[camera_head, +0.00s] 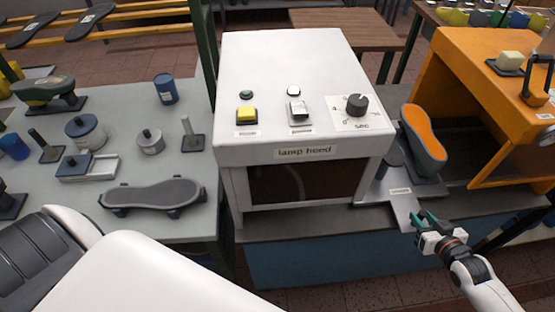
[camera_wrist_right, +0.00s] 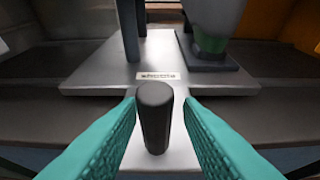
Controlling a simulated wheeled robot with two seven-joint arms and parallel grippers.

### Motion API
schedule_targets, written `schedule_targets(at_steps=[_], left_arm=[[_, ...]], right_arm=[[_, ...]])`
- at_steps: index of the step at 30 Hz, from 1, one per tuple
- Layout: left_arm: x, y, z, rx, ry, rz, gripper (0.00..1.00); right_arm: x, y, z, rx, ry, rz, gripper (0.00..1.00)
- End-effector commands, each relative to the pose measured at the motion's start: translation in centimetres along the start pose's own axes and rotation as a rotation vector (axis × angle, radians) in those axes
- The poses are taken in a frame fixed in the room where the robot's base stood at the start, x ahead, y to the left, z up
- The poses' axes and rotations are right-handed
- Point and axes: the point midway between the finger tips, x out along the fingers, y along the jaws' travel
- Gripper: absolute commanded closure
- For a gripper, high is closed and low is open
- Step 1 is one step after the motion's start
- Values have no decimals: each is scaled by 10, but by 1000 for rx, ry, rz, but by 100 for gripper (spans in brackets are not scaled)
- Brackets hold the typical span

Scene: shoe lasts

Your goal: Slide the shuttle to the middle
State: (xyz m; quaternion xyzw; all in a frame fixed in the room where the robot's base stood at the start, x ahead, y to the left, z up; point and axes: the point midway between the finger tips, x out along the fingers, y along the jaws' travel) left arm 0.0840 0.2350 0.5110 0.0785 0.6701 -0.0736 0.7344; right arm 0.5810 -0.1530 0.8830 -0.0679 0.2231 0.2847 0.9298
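The shuttle (camera_head: 374,190) is a flat grey metal plate with a small label. It lies on a dark rail between the white lamp hood (camera_head: 290,153) and the orange machine (camera_head: 455,85). A shoe with an orange sole (camera_head: 424,132) stands on it. In the right wrist view the shuttle plate (camera_wrist_right: 105,76) carries an upright black handle (camera_wrist_right: 155,115) at its near end. My right gripper (camera_head: 424,219) is at this end. Its teal fingers (camera_wrist_right: 160,118) are open on either side of the handle, with a gap at each side. My left gripper is out of view.
The lamp hood has buttons and a dial (camera_head: 357,105) on top and a dark opening in front. The dark rail (camera_head: 310,222) is bare in front of the hood.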

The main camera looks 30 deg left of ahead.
Motion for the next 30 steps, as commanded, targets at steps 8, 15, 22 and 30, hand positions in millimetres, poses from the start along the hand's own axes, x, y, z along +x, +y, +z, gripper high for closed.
schedule_targets(at_steps=[8,15,22,30], left_arm=[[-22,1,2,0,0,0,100],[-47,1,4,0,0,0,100],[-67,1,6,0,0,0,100],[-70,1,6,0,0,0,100]], right_arm=[[-18,3,4,1,2,0,67],[-48,3,4,1,2,0,67],[-74,3,2,0,3,-1,67],[-80,3,0,0,0,0,67]])
